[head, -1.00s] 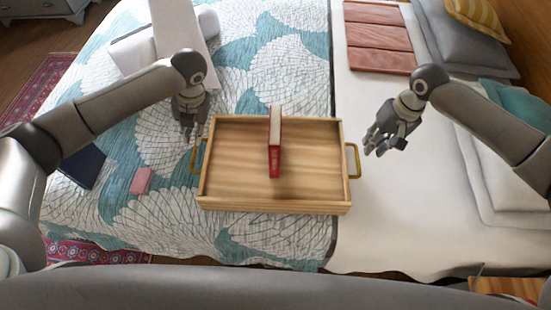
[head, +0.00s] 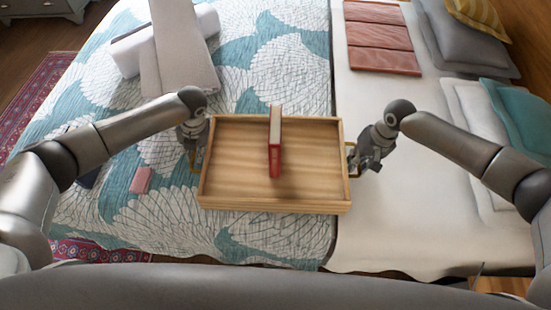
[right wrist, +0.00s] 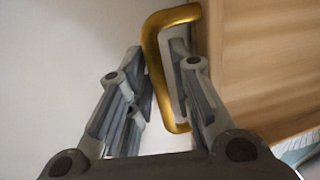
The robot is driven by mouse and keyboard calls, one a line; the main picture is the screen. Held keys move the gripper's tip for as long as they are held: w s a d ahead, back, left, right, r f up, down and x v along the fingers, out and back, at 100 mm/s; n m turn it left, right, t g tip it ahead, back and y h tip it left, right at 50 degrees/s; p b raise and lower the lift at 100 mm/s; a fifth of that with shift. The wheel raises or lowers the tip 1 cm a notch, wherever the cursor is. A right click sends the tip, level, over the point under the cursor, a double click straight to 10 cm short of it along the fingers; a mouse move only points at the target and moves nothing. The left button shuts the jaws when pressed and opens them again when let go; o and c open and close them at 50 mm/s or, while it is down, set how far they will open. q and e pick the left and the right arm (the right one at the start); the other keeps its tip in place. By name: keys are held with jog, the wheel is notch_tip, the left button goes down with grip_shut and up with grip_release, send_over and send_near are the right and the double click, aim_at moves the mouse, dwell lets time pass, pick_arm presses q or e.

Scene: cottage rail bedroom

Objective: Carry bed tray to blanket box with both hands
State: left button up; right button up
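The bed tray (head: 230,193) is a shallow pale wooden tray with raised sides, lying level across the patterned cover and the white sheet. A red book (head: 274,155) stands upright inside it. My left gripper (head: 192,158) is at the brass handle on the tray's left side; its fingers are small and partly merge with the handle. My right gripper (head: 357,163) is at the right handle. In the right wrist view, the brass handle (right wrist: 155,65) passes between the two fingers of this gripper (right wrist: 160,85), close to both; firm contact is not clear.
Folded red-brown cloth (head: 380,38) and pillows (head: 468,40) lie at the upper right. The sheet right of the tray is clear.

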pick_arm(q)
grip_shut()
pick_arm(e)
grip_shut()
pick_arm(q)
jog(key=shift+w+r, duration=0.1)
jog(key=shift+r, duration=0.15)
pick_arm(e)
jog(key=shift+w+r, duration=0.1)
jog(key=shift+r, duration=0.15)
